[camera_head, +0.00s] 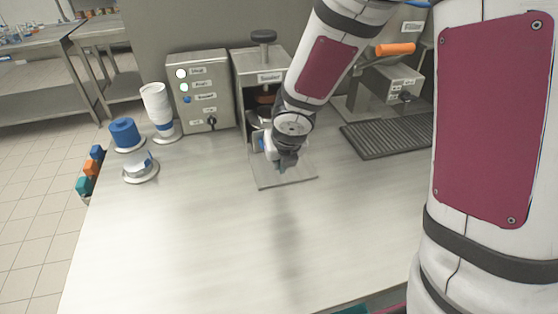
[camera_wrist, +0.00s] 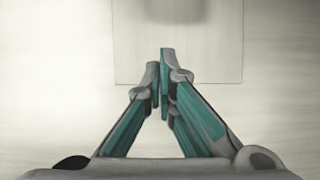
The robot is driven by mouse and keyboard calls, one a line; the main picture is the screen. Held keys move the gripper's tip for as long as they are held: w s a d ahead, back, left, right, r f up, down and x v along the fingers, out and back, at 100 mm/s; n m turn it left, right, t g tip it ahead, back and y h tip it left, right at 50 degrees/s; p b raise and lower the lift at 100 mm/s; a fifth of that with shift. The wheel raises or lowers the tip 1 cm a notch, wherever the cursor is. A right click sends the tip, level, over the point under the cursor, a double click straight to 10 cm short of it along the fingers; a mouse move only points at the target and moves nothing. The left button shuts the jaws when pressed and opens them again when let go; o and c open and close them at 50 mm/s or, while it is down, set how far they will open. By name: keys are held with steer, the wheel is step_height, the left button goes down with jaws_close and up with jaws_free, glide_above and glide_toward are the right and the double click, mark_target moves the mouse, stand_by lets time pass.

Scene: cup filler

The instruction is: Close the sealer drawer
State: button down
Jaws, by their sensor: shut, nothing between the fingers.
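The sealer (camera_head: 262,75) is a grey metal box with a knob on top, at the back of the table. Its drawer (camera_head: 290,178), a flat metal plate, sticks out from the front over the tabletop. The drawer plate also shows in the wrist view (camera_wrist: 215,68). My gripper (camera_head: 284,168) is above the drawer plate, fingers pointing down. In the wrist view its teal fingers (camera_wrist: 160,85) are together with nothing between them, over the near part of the plate. My arm hides part of the sealer's opening. I cannot tell whether the fingers touch the plate.
A control box (camera_head: 203,95) with buttons stands left of the sealer. White cups (camera_head: 157,103) and a blue stack (camera_head: 125,134) stand further left. A filler with a black drip grate (camera_head: 390,135) is at the right. The front of the table (camera_head: 210,235) is clear.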

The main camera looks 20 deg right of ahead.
steer(key=shift+b+x, duration=0.55)
steer(key=shift+x, duration=0.7)
steer(key=shift+w+d+r+p, duration=0.1)
steer(key=shift+w+r+p, duration=0.2)
steer(key=shift+w+p, duration=0.2)
steer(key=shift+w+r+p, duration=0.3)
steer(key=shift+w+p, duration=0.05)
steer(key=shift+w, duration=1)
steer(key=shift+w+r+p, duration=0.1)
steer(key=shift+w+p, duration=1.8)
steer(key=shift+w, duration=0.85)
